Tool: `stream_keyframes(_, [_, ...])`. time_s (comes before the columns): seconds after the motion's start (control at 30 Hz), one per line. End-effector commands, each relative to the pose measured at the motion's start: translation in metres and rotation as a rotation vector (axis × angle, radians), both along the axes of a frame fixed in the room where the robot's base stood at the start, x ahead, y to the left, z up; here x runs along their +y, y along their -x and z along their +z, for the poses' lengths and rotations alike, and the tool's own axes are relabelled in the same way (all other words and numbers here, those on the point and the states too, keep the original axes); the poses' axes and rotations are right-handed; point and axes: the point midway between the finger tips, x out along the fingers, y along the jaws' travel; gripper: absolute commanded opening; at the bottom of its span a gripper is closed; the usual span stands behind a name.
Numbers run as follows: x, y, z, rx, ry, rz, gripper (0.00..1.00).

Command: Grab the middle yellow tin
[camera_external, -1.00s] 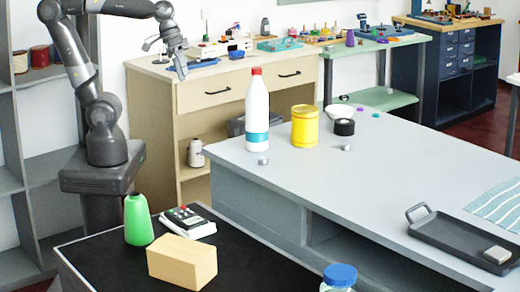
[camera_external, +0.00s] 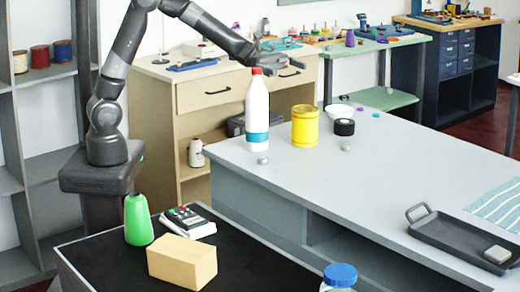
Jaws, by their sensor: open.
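A yellow tin (camera_external: 305,127) stands upright on the grey counter (camera_external: 300,185), near its back edge. It is the only yellow tin I can see. My gripper (camera_external: 283,57) is in the air, above and a little behind the red-capped white bottle (camera_external: 257,110), up and to the left of the tin. It is open, small in the picture, and apart from the tin. No tin part is hidden by my arm.
The bottle stands left of the tin. A black roll (camera_external: 344,127), a white bowl (camera_external: 340,111) and small grey pieces (camera_external: 263,160) are close by. A dark tray (camera_external: 460,240) lies at the right. The counter's middle is clear.

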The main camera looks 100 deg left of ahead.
Motion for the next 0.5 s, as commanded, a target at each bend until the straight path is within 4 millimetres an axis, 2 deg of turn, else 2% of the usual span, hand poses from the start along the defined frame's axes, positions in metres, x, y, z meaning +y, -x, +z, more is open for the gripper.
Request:
stream_keyframes(0.03, [0.005,-0.005,-0.021,0.022,0.033,0.013,0.99])
stream_keyframes(0.1, [0.002,-0.003,-0.055,0.02,0.026,0.009,0.99])
stream_keyframes(0.2, [0.002,-0.002,-0.095,0.016,0.022,0.008,0.99])
stream_keyframes(0.3, [0.002,-0.003,-0.127,0.013,0.02,0.009,0.99])
stream_keyframes(0.4, [0.002,-0.002,-0.151,0.01,0.018,0.008,0.99])
stream_keyframes(0.5, [0.002,-0.002,-0.164,0.008,0.016,0.008,0.99])
